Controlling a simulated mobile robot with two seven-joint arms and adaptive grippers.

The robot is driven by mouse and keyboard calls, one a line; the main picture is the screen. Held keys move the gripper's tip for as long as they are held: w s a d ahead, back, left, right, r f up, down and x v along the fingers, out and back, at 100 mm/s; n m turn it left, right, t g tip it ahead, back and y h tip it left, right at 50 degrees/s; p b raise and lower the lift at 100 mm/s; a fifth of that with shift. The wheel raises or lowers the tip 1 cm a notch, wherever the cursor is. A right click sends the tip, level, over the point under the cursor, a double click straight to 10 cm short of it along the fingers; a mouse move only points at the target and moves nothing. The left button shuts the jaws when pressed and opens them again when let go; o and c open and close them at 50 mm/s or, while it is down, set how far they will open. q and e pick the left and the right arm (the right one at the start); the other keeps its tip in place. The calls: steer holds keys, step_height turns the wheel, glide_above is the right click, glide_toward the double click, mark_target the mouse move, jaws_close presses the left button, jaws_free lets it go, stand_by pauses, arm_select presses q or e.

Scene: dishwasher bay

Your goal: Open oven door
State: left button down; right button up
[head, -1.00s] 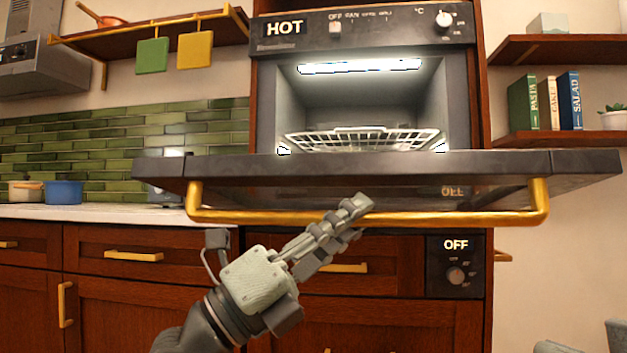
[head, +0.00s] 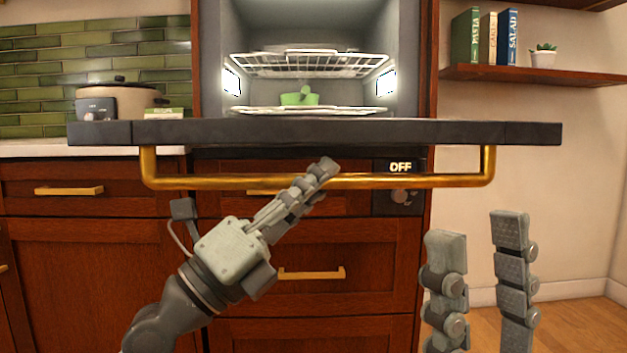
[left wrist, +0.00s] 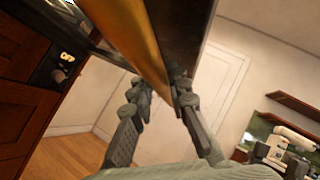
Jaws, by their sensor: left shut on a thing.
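The oven door (head: 320,132) is swung down and seen edge-on, about level, below the lit oven cavity (head: 310,25). Its brass bar handle (head: 400,181) hangs just under the door's front edge. In the left wrist view the handle (left wrist: 140,35) runs between the fingers of my left gripper (left wrist: 158,85). My right gripper (head: 478,225) is open and empty at the lower right, below and apart from the door.
Inside the oven are wire racks (head: 310,65) and a green dish (head: 300,97). A slow cooker (head: 115,100) stands on the left counter. Drawers and cupboards lie below. A shelf with books (head: 485,38) and a plant (head: 543,56) is at the right; the floor below it is clear.

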arm_select(q)
steer(key=shift+w+f, duration=0.15)
steer(key=shift+w, duration=0.05)
steer(key=c, duration=1.5)
jaws_free()
steer(key=shift+o, duration=0.3)
steer(key=v, duration=1.2)
steer(key=shift+s, duration=0.1)
